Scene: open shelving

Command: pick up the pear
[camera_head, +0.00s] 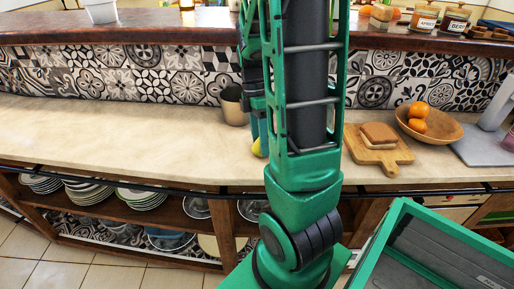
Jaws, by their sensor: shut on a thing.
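A small yellow piece of the pear (257,147) shows just left of my arm, at the counter's front part. The rest of it is hidden behind my green arm. My gripper (260,134) is only partly visible behind the arm, pointing down at the pear. It is shut on the pear. I cannot tell whether the pear touches the counter.
A metal cup (233,106) stands close left of the gripper. To the right are a cutting board (392,160) with bread (379,133) and a wooden bowl (448,128) with oranges (418,117). The left counter (120,130) is clear. Plates (140,199) fill the shelf below.

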